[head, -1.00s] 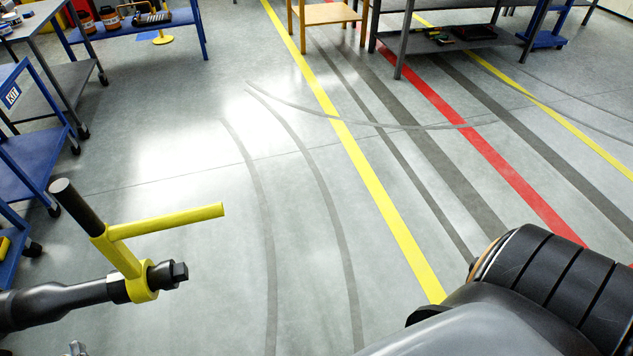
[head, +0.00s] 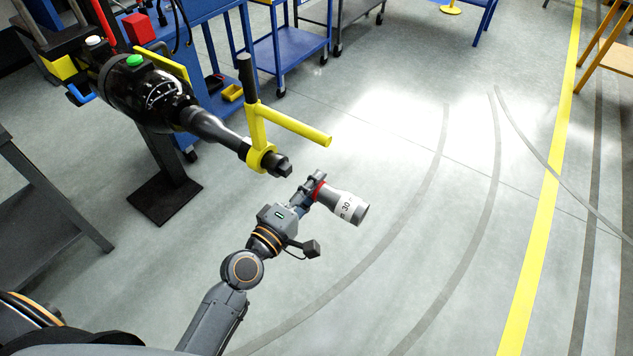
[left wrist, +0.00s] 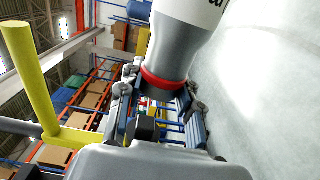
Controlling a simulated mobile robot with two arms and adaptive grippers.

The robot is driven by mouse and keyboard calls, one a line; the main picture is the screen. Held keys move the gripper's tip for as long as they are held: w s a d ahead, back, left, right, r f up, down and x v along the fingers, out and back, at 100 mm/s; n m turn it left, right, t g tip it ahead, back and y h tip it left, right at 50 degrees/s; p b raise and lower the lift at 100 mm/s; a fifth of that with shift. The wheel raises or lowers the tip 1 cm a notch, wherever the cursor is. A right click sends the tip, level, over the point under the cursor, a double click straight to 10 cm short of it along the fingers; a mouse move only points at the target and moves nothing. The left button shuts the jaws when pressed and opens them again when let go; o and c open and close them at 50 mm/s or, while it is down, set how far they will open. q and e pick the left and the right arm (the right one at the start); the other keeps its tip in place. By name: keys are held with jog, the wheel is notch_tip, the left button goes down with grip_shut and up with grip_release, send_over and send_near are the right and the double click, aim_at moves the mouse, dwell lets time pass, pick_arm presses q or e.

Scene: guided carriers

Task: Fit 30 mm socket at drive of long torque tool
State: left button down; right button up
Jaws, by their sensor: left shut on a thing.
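The long torque tool (head: 215,130) has a black body with a green button, a tapered nose and a yellow reaction bar (head: 300,126). Its square black drive (head: 284,168) points right and downward, bare. My left gripper (head: 312,188) is shut on the 30 mm socket (head: 347,207), a grey cylinder with a red ring and a white label reading 30. The socket is just right of and below the drive, apart from it. In the left wrist view the socket (left wrist: 180,50) sits between the fingers, and the yellow bar (left wrist: 35,85) is at left. My right gripper is not in view.
The tool is mounted by a dark post with a floor plate (head: 165,200). Blue carts (head: 285,50) stand behind it, and a grey shelf (head: 45,200) stands at left.

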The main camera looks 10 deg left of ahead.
pick_arm(q)
jog(key=shift+w+d+r, duration=0.15)
jog(key=shift+w+r, duration=0.05)
jog(key=shift+w, duration=0.15)
jog(key=shift+s+d, duration=0.1)
jog(key=shift+a, duration=0.25)
jog(key=a, duration=0.1)
jog(key=w+a, duration=0.1)
jog(key=a, duration=0.1)
jog(key=a+b, duration=0.1)
jog(key=shift+w+a, duration=0.2)
jog(key=shift+w, duration=0.15)
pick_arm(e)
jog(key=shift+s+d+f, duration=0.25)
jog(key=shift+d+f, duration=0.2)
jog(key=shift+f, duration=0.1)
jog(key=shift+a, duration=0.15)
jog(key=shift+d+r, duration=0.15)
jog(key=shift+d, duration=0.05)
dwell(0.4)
